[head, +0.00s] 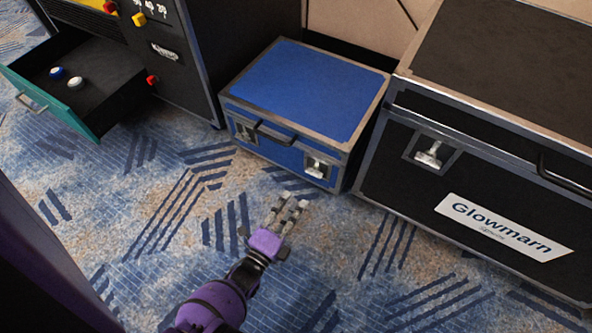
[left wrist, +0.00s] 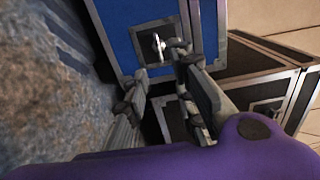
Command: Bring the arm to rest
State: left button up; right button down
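My left gripper (head: 291,207) reaches up from the bottom of the head view on a purple arm. It is over the carpet, in front of the blue case (head: 306,88). Its two fingers are apart with nothing between them. In the left wrist view the gripper (left wrist: 158,62) also shows its fingers apart, with the blue case (left wrist: 125,40) and its latch beyond them. I cannot tell from these views whether it touches the case. My right gripper is in neither view.
A large black case (head: 400,180) labelled Glowmarn stands right of the blue case. At upper left, a black cabinet (head: 185,85) has an open drawer (head: 45,108) holding a blue and a white round piece. Patterned carpet (head: 130,215) is clear in front.

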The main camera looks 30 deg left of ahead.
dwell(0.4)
